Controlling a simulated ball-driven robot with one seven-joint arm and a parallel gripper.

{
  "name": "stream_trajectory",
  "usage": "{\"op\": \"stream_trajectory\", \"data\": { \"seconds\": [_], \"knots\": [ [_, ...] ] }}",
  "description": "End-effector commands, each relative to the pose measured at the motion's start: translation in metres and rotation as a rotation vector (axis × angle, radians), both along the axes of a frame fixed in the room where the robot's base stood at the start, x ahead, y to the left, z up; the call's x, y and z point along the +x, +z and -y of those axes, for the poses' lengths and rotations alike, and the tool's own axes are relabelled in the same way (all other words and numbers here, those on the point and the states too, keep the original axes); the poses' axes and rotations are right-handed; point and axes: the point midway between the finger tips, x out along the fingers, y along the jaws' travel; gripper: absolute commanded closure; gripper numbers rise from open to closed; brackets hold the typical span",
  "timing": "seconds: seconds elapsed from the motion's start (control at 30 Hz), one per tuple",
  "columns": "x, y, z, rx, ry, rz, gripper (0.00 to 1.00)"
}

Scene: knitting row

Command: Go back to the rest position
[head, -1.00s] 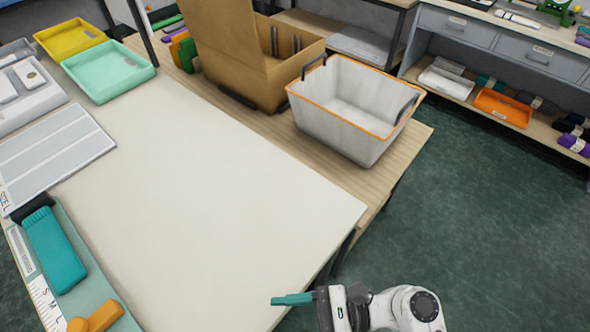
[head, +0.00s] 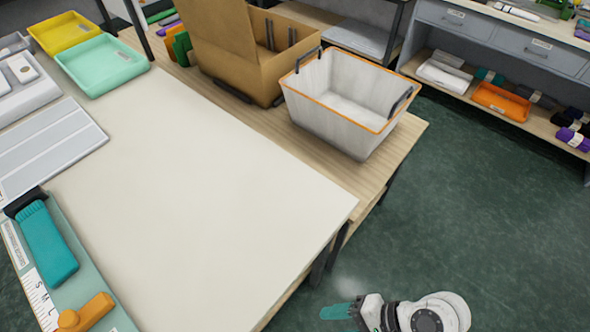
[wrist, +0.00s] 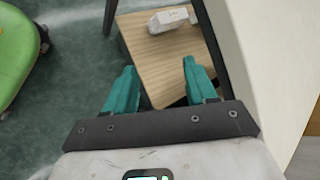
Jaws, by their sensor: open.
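My gripper (head: 338,311) is at the bottom of the head view, over the green floor just off the right front corner of the white table (head: 215,190). Its teal fingers also show in the wrist view (wrist: 158,85), apart from each other with nothing between them. Beyond them in the wrist view is a wooden surface (wrist: 165,65) with a small white item (wrist: 172,20) on it. I cannot tell what that item is.
A white bin with an orange rim (head: 345,105) and a cardboard box (head: 245,60) stand on the wooden bench. A mint tray (head: 103,65) and a yellow tray (head: 65,33) are at the back left. A green rounded thing (wrist: 15,55) is in the wrist view. Open floor (head: 480,220) lies right.

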Motion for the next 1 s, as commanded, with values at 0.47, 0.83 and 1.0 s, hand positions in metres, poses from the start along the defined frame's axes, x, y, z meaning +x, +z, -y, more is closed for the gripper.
{"op": "stream_trajectory", "data": {
  "seconds": [0.47, 0.83, 1.0],
  "knots": [
    [-0.044, 0.009, 0.166, -0.803, 0.578, 0.347, 0.44],
    [-0.051, 0.017, 0.182, -0.874, 0.656, 0.346, 0.46],
    [-0.05, 0.017, 0.181, -0.873, 0.654, 0.346, 0.57]
  ]
}}
